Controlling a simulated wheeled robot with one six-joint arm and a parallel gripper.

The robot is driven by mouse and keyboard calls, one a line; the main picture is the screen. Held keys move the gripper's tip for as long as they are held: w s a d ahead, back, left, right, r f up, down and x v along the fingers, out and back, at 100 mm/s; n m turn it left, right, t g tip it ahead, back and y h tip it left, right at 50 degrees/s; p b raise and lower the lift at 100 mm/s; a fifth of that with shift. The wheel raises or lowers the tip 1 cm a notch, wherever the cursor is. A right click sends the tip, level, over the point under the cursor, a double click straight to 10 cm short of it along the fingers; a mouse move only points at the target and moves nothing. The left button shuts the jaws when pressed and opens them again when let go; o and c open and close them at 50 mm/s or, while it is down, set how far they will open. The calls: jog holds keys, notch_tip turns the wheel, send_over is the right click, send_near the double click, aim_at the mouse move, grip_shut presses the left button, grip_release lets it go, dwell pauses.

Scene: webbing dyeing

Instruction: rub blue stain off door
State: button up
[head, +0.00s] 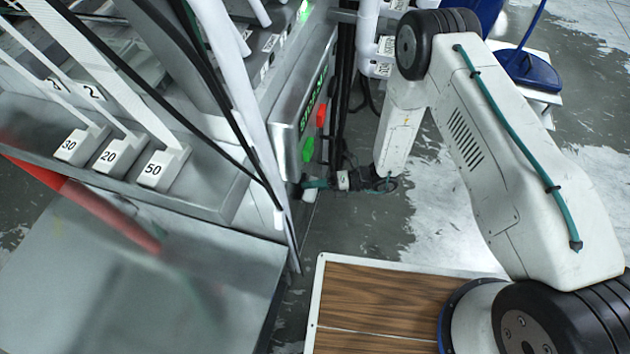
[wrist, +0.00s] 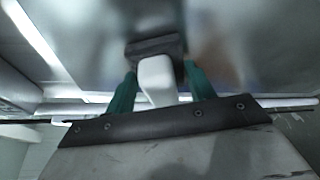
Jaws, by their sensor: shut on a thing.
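My gripper (head: 318,184) is at the end of the arm, low beside the right side of the machine. In the wrist view its two teal fingers (wrist: 158,82) are shut on a white handle (wrist: 156,76) with a dark pad (wrist: 154,47) at its far end. The pad is at or close to a smooth grey metal surface (wrist: 90,45), perhaps the door; contact is unclear. A small white part of the held tool (head: 309,195) shows in the head view. I cannot make out a blue stain in either view.
The machine's control panel (head: 316,105) has green and red buttons above my gripper. White blocks marked 30, 20 and 50 (head: 163,168) sit on a shelf at left. A red bar (head: 100,208) crosses below.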

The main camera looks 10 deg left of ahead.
jog(key=shift+a, duration=0.1)
jog(key=d, duration=0.6)
jog(key=shift+s, duration=0.4)
jog(key=shift+s+d, duration=0.2)
jog(key=shift+d, duration=1.3)
